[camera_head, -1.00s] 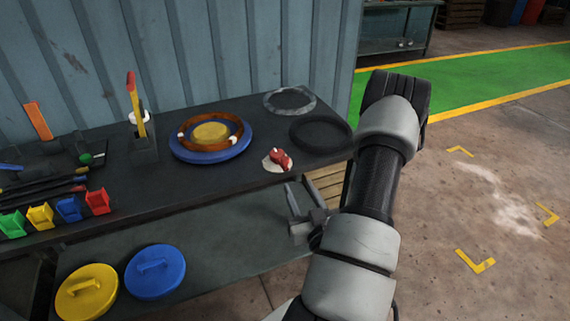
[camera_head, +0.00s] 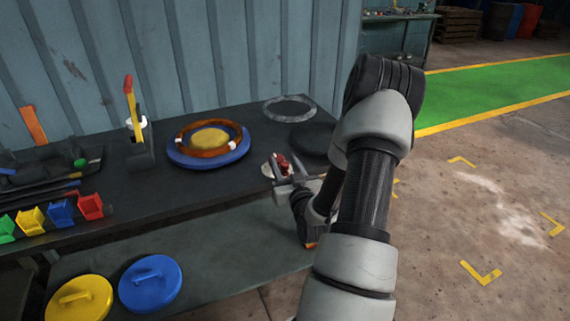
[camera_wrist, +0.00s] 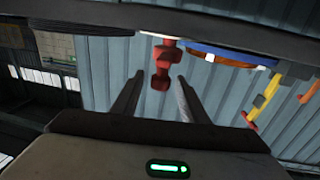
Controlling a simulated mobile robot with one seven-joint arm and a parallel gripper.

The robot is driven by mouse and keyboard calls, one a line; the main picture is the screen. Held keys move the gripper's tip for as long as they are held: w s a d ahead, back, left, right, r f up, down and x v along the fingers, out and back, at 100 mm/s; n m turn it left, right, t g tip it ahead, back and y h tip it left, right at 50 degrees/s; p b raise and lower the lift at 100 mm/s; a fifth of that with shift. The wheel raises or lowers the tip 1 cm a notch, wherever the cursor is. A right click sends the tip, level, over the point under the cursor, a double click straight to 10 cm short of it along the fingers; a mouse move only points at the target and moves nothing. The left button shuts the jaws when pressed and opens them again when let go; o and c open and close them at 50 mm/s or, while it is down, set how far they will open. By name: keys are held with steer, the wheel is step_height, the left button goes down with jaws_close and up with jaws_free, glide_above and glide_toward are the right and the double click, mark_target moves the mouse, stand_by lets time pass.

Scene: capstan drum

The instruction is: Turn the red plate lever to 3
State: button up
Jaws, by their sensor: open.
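A small red lever (camera_head: 283,161) stands on a pale round plate (camera_head: 267,170) near the front right of the dark bench. My gripper (camera_head: 284,178) is at the bench's front edge, close to the lever and partly covering the plate. In the wrist view the picture is upside down, and the red lever (camera_wrist: 161,66) shows between the two open fingers (camera_wrist: 160,82). I cannot tell whether either finger touches it. Any numbers on the plate are too small or hidden to read.
Left of the lever lies a blue disc (camera_head: 180,158) with a brown ring. A yellow upright lever with a red tip (camera_head: 134,108) stands further left. A grey ring (camera_head: 289,108) and a dark disc (camera_head: 312,140) lie behind. Blue (camera_head: 150,284) and yellow lids are on the lower shelf.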

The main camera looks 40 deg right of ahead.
jaws_close()
